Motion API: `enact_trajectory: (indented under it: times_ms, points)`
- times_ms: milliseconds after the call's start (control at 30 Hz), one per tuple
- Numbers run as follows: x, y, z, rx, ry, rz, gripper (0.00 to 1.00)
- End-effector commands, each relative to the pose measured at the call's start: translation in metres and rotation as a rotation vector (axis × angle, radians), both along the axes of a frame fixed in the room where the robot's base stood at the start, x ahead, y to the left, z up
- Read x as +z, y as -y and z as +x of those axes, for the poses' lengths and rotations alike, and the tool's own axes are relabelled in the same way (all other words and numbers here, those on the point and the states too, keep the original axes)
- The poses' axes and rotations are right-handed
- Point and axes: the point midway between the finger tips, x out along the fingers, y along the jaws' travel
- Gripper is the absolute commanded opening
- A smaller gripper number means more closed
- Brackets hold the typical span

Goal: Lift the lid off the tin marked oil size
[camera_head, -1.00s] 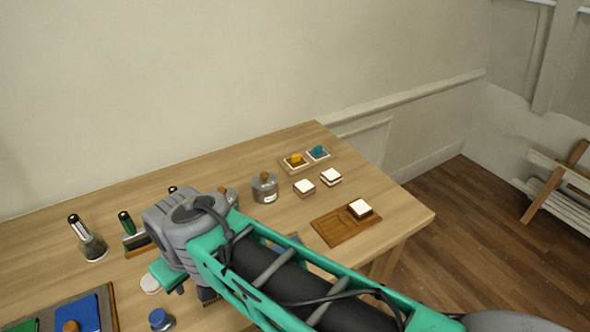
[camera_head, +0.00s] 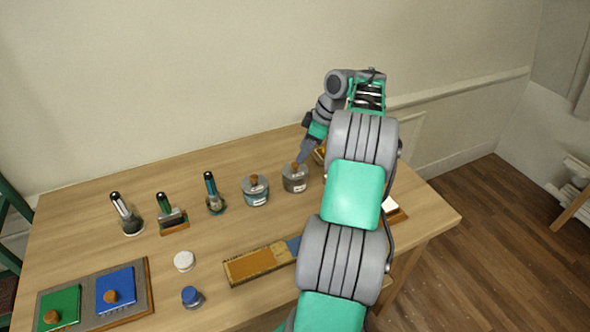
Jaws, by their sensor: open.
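Two lidded tins stand side by side at the back of the wooden table. The lettering is too small to read, so I cannot tell which is marked oil size. My gripper (camera_head: 301,160) is open, pointing down at the right tin's knob. I cannot tell if the jaws are around the knob or just behind it. Both lids sit on their tins.
Several brush-like tools, one a green-handled tool (camera_head: 211,190), stand left of the tins. In front are a white round piece (camera_head: 184,261), a blue-topped jar (camera_head: 192,297) and a tan board (camera_head: 257,264). A grey tray (camera_head: 138,280) with blue and green pads is front left. My arm hides the table's right part.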

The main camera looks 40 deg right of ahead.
Motion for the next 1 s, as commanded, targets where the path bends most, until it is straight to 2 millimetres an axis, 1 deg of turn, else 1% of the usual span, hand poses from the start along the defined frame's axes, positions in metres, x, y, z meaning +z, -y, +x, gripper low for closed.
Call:
enact_trajectory:
  times_ms: [33,167,300,400,567,667,1000]
  points:
    - [-0.008,-0.003,0.002,0.0,-0.001,0.0,0.5]
    - [-0.026,-0.006,0.009,0.0,-0.003,0.002,0.5]
    - [-0.048,-0.011,0.017,-0.001,-0.002,0.001,0.5]
    - [-0.054,-0.012,0.019,-0.003,-0.001,-0.002,0.5]
    - [-0.055,-0.011,0.019,-0.004,-0.001,-0.002,0.5]
    - [-0.055,-0.011,0.019,-0.004,-0.001,-0.002,0.43]
    - [-0.054,-0.012,0.019,-0.004,-0.001,-0.002,0.15]
